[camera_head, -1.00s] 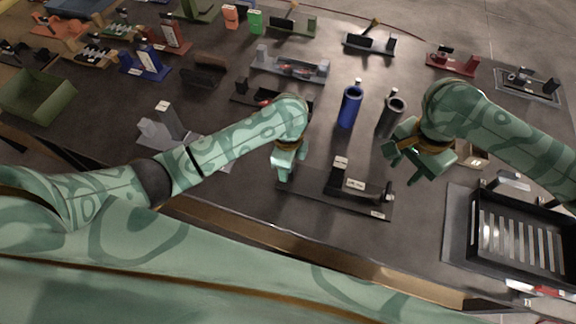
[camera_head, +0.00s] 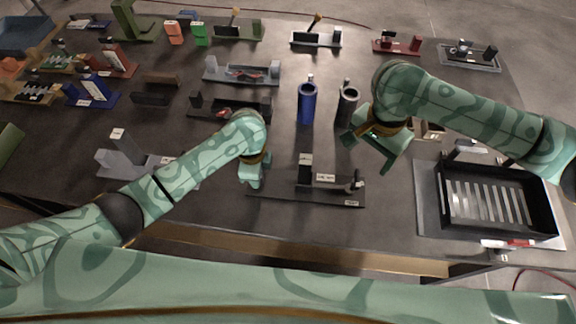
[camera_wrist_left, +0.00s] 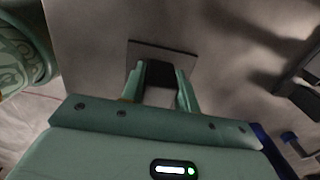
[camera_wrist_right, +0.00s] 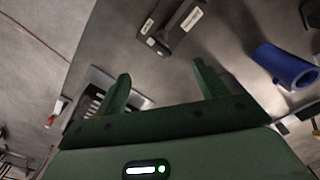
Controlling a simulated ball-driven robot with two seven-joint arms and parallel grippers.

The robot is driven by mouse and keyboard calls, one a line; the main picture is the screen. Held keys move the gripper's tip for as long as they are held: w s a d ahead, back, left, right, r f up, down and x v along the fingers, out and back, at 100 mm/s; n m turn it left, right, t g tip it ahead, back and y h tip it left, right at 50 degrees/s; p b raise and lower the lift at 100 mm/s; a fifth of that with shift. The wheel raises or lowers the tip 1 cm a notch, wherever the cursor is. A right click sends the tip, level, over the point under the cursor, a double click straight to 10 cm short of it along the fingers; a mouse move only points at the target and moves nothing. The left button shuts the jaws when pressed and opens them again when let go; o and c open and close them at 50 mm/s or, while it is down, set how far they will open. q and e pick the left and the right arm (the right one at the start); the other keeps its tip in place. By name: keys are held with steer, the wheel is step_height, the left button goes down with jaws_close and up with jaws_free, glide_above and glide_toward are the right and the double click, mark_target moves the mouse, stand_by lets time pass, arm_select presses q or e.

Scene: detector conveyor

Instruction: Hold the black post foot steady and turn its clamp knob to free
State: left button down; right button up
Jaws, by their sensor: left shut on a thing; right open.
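The black post foot (camera_head: 283,197) is a long, low dark base on the table at front centre, with an upright block, white labels and a small knob-like part (camera_head: 358,183) at its right end. My left gripper (camera_head: 252,183) is at its left end. The left wrist view shows its fingers (camera_wrist_left: 160,92) shut on a black block (camera_wrist_left: 160,73) above a flat plate. My right gripper (camera_head: 378,153) is open and empty, above and right of the knob end. The right wrist view shows the foot (camera_wrist_right: 180,28) beyond its open fingers (camera_wrist_right: 160,80), not touching.
A blue tube (camera_head: 307,104) and a dark grey tube (camera_head: 347,106) stand behind the foot. A black slotted tray (camera_head: 545,208) lies at the right. A grey fixture (camera_head: 120,162) is at the left. Several other fixtures fill the back of the table.

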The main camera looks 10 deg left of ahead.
steer(key=n+y, duration=0.5)
steer(key=n, duration=2.1)
glide_toward(358, 177)
steer(key=x, duration=0.8)
steer(key=shift+a+f, duration=0.1)
steer(key=shift+f, duration=0.2)
steer(key=shift+h, duration=0.3)
steer(key=shift+c, duration=0.3)
